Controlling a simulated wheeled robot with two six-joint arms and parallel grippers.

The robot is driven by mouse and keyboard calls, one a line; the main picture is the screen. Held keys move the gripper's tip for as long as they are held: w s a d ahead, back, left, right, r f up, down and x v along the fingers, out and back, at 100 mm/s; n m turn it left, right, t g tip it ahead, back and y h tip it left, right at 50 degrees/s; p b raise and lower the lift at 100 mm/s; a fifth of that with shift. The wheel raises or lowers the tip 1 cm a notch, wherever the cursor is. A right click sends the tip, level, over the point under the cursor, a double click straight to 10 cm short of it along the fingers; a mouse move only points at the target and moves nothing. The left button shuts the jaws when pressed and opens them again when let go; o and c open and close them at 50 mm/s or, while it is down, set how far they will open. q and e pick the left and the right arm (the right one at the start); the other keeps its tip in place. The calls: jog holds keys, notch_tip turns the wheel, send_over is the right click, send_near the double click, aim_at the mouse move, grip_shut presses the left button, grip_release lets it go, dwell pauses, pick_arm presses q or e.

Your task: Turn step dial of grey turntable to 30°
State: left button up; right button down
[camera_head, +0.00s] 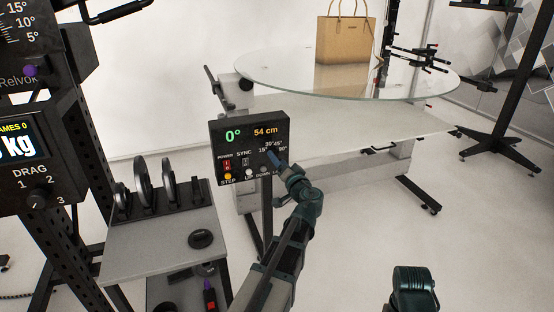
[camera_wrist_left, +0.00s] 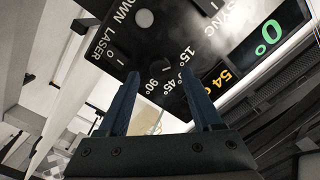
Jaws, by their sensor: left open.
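The turntable's black control panel (camera_head: 235,160) stands in the middle of the head view, its display reading 0° and 54 cm. The step dial (camera_wrist_left: 157,70) is a dark round knob on the panel in the left wrist view, ringed by labels 15°, 45° and 90°; its pointer is hard to make out. In the head view the dial is mostly hidden by my left gripper (camera_head: 274,157). In the wrist view this gripper (camera_wrist_left: 160,82) is open, its two blue fingers either side of the dial's position; I cannot tell whether they touch it.
A glass turntable disc (camera_head: 270,72) carries a tan handbag (camera_head: 340,42) behind the panel. A grey cart (camera_head: 160,240) with weight discs stands at left, beside a black rack (camera_head: 72,180). Part of my right arm shows at bottom right.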

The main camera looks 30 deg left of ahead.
pick_arm(q)
jog(key=shift+x, duration=0.95)
grip_shut()
